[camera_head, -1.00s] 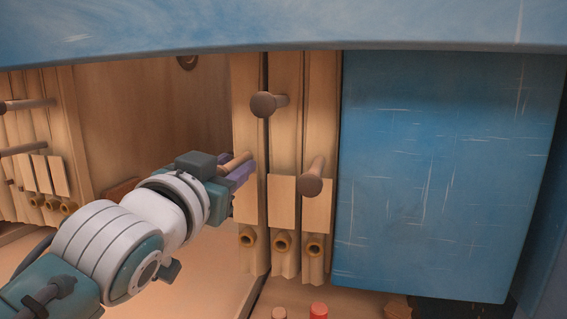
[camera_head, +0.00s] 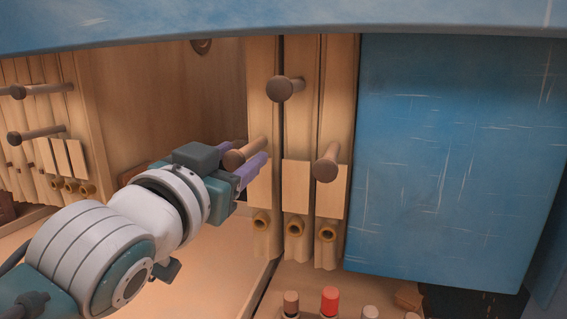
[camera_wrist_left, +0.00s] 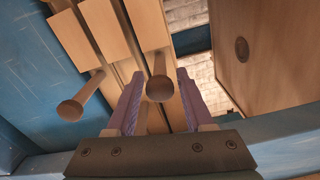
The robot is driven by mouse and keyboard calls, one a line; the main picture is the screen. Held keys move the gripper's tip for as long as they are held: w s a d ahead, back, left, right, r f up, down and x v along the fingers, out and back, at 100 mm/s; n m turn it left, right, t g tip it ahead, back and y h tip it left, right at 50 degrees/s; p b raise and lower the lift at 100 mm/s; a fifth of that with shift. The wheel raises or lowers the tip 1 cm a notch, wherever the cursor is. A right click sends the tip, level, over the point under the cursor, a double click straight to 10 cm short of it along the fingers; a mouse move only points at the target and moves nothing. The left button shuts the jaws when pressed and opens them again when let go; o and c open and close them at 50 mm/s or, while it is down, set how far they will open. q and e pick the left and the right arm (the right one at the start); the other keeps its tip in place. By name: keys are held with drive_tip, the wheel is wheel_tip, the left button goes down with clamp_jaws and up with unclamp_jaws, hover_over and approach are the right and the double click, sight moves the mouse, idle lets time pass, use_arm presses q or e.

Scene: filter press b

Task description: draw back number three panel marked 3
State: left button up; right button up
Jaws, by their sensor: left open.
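Three upright wooden panels stand side by side left of the blue block, each with a round-knobbed peg, a plain tag and a brass ring; I cannot read a 3 on any. My left gripper (camera_head: 252,158) is open at the leftmost panel (camera_head: 265,100), its purple fingers on either side of that panel's peg (camera_head: 234,159). In the left wrist view this peg's knob (camera_wrist_left: 160,88) lies between the open fingers (camera_wrist_left: 157,95); I cannot tell whether they touch it. The middle panel's peg (camera_head: 280,89) is higher, the right panel's peg (camera_head: 326,168) lower. My right gripper is out of view.
The scratched blue block (camera_head: 450,150) closes off the right side, and a blue beam (camera_head: 280,18) crosses the top. Another group of pegged panels (camera_head: 40,110) stands at far left. A red-capped bottle (camera_head: 330,302) and other small bottles stand below. The bay between the groups is open.

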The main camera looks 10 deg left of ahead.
use_arm(q)
drive_tip(key=s, duration=0.6)
drive_tip(key=shift+s+a, duration=0.1)
drive_tip(key=shift+s, duration=0.3)
